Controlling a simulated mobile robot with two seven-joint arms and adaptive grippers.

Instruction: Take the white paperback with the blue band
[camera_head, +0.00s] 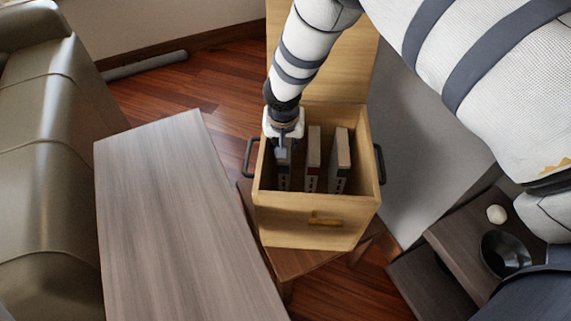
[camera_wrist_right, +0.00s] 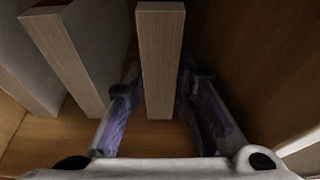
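Three books stand upright in a wooden box in the head view: a left one (camera_head: 284,178), a middle one (camera_head: 312,160) and a right one (camera_head: 341,160). Their tan page edges face up and their spines are dark and small. I cannot make out a white cover with a blue band. My right gripper (camera_head: 281,150) reaches down into the box over the left book. In the right wrist view, the fingers of my right gripper (camera_wrist_right: 164,95) straddle one book (camera_wrist_right: 160,60), with narrow gaps beside it. My left gripper is out of view.
The wooden box (camera_head: 300,232) has dark side handles and a raised lid behind. It stands on a small brown table (camera_head: 300,262). A grey-brown table (camera_head: 180,220) and a sofa (camera_head: 50,180) are at left. A dark bowl (camera_head: 503,252) is at right.

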